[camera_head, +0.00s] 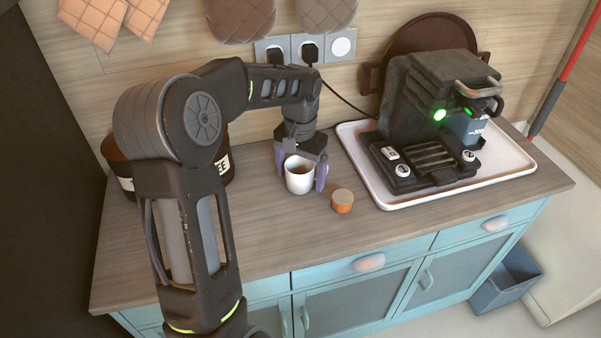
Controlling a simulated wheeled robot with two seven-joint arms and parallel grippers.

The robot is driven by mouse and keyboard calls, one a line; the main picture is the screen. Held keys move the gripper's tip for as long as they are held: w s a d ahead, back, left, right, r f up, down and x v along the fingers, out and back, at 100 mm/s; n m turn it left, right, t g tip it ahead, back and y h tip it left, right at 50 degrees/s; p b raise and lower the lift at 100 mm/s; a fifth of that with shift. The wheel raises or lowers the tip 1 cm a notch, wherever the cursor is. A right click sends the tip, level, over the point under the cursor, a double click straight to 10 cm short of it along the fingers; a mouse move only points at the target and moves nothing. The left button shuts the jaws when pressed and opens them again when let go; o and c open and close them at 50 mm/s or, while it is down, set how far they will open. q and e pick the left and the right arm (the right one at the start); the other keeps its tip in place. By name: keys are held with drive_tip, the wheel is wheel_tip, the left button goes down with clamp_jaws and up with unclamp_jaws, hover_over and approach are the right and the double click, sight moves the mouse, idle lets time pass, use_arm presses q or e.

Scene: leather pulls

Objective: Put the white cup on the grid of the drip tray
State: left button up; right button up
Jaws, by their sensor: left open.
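The white cup (299,178) stands upright on the wooden counter, with something brown inside. My left gripper (301,180) points down at it, its purple fingers open, one on each side of the cup. I cannot tell whether the fingers touch the cup. The drip tray's grid (432,157) is the dark slatted part at the front of the black coffee machine (425,95), to the right of the cup. The grid looks empty. My right gripper is not in view.
An orange capsule (342,201) sits on the counter just right of the cup. A white tray (376,190) with a raised rim lies under the machine. A dark canister (122,172) stands behind my left arm. Small white-topped pieces (403,170) flank the grid.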

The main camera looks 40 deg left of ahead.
use_arm(q)
drive_tip(key=shift+r, duration=0.15)
wheel_tip(320, 180, up, 12)
drive_tip(key=p, duration=0.1)
idle(0.5)
idle(0.5)
